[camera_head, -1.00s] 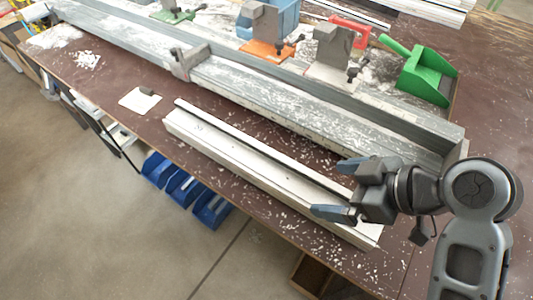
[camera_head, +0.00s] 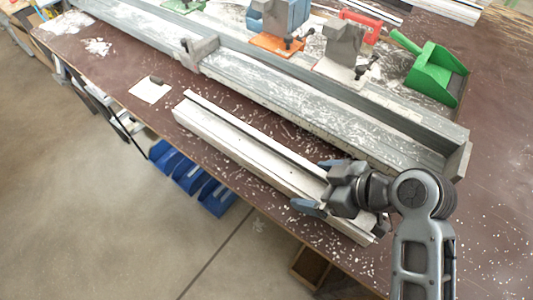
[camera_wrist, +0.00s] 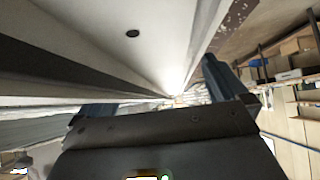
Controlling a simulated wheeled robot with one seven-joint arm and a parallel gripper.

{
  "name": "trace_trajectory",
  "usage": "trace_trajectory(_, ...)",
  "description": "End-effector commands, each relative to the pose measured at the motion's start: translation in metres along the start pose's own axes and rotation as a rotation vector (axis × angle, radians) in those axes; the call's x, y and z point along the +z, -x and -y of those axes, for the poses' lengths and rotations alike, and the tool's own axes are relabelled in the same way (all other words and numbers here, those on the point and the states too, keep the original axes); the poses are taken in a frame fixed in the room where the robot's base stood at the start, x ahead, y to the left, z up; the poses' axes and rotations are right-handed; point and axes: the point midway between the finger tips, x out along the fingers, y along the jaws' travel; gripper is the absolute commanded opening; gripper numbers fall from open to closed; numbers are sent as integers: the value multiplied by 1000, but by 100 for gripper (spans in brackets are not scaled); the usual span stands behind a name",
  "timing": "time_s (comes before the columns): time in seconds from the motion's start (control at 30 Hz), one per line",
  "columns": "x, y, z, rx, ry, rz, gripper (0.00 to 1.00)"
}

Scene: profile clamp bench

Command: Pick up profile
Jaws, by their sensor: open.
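The profile (camera_head: 235,145) is a long white bar with a groove along it. It lies on the brown bench near the front edge, running from upper left to lower right. My gripper (camera_head: 315,186) is open at the right part of the profile, with one blue-grey finger toward each long side. My gripper and wrist hide part of that right part. In the wrist view the profile (camera_wrist: 150,45) is very close, with a dark hole in its face. One finger shows at left and one at right; whether they touch it, I cannot tell.
A long grey clamp channel (camera_head: 300,108) runs behind the profile. Behind it stand an orange clamp block (camera_head: 276,45) and a green dustpan (camera_head: 437,75). A white card (camera_head: 150,91) lies to the left. Blue bins (camera_head: 190,178) hang below the bench edge. White chips litter the bench.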

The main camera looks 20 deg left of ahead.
Motion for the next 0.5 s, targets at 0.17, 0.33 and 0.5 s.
trace_trajectory(0.17, 0, 0, 0, 0, 0, 0, 92)
trace_trajectory(0.33, 0, 0, 0, 0, 0, 0, 76)
trace_trajectory(0.5, 0, 0, 0, 0, 0, 0, 60)
